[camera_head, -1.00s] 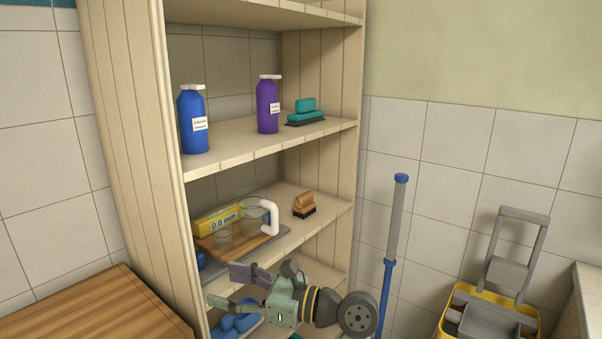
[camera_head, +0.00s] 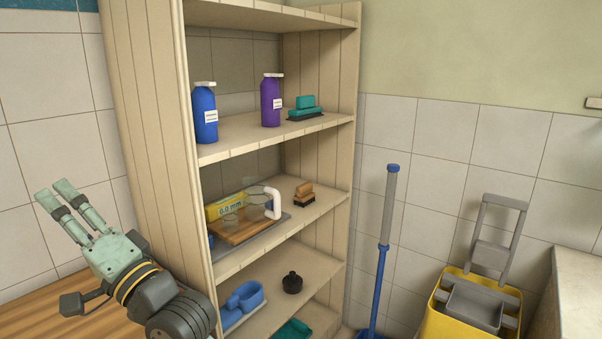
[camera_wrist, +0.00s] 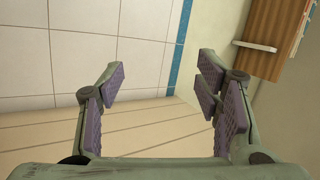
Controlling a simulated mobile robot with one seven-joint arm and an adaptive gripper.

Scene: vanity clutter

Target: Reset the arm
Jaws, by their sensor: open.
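My gripper (camera_head: 62,203) is raised at the left of the head view, in front of the tiled wall and left of the shelf unit (camera_head: 150,120). Its fingers point up and to the left. In the wrist view my gripper (camera_wrist: 160,92) shows its padded fingers spread wide with nothing between them. White wall tiles and pale boards show beyond them. My gripper touches nothing that I can see.
The shelves hold a blue bottle (camera_head: 205,115), a purple bottle (camera_head: 271,102), a teal brush (camera_head: 305,107) and a wooden board (camera_head: 240,232). A wooden top (camera_head: 50,310) lies below my arm. A blue-handled pole (camera_head: 385,240) and yellow bucket (camera_head: 450,322) stand right.

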